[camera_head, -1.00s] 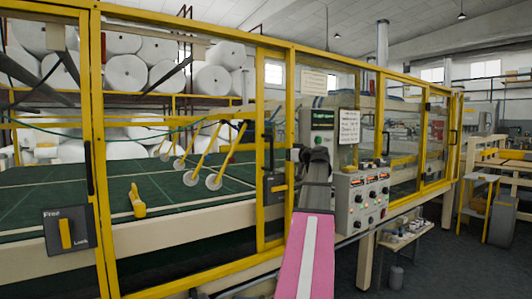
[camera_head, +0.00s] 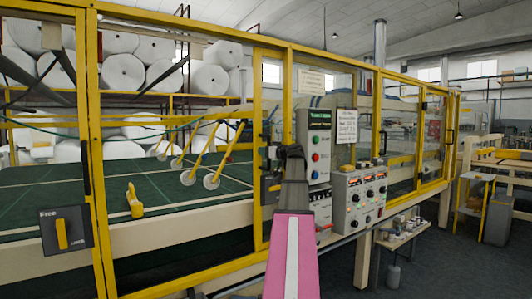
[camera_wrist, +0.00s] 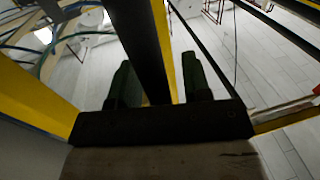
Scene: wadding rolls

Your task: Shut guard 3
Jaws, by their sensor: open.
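Yellow-framed guards run along the machine front. No guard number is readable, so I cannot tell which is guard 3. A yellow guard frame (camera_head: 257,150) stands just left of my gripper (camera_head: 291,151), with a wide span left of it through which the green bed shows clearly. In the wrist view my gripper (camera_wrist: 160,78) is open, its two dark fingers apart. A long black bar (camera_wrist: 143,45) runs between them, with a yellow post (camera_wrist: 163,40) beside it. The bar looks like a guard handle; I cannot tell whether the fingers touch it.
A control panel (camera_head: 360,198) with knobs and a grey button box (camera_head: 320,145) are close to the right of my arm. A Free/Lock switch (camera_head: 64,231) is at the left. A yellow hand-shaped piece (camera_head: 135,200) stands at the bed. The right floor has free room.

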